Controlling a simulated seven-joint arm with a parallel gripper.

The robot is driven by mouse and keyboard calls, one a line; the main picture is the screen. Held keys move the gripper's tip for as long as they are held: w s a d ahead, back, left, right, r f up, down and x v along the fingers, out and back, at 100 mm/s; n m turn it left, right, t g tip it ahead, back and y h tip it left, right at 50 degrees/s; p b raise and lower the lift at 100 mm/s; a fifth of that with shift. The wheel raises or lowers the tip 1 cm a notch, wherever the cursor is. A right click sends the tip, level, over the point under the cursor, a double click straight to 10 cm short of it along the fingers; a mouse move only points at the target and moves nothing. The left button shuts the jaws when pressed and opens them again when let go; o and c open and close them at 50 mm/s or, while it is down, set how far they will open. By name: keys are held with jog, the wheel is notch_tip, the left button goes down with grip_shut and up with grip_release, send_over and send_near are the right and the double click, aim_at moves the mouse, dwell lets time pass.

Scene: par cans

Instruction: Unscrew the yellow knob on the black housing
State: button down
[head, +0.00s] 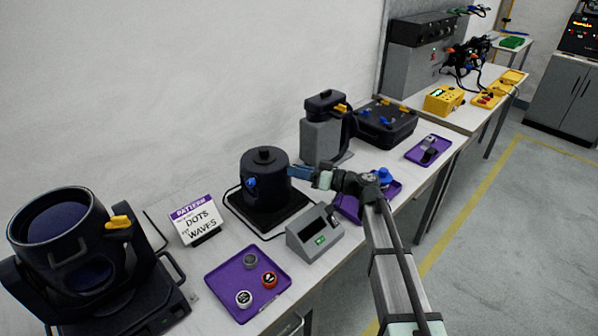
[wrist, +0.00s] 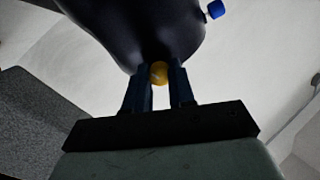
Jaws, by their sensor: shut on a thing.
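The black housing (head: 264,181) is a round can with a lid knob, standing on a black base on the white bench. In the wrist view its dark curved body (wrist: 130,30) fills the top. The yellow knob (wrist: 158,72) sits against the housing's side, between the fingertips of my gripper (wrist: 159,80). My gripper is shut on the yellow knob. In the head view my gripper (head: 293,172) reaches the right side of the housing, and the yellow knob is hidden there. A blue knob (head: 252,183) shows on the housing's front, and a blue knob also shows in the wrist view (wrist: 216,9).
A grey box with a display (head: 314,236) stands just in front of the housing. A purple tray (head: 222,274) holds three small round parts. A grey block with a black device (head: 322,140) stands behind my gripper. A large black lamp (head: 62,250) is at left.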

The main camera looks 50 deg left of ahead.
jog(key=shift+a, duration=0.1)
dwell(0.4)
jog(key=c, duration=0.9)
grip_release()
jog(key=shift+c, duration=0.2)
jog(key=v, duration=1.4)
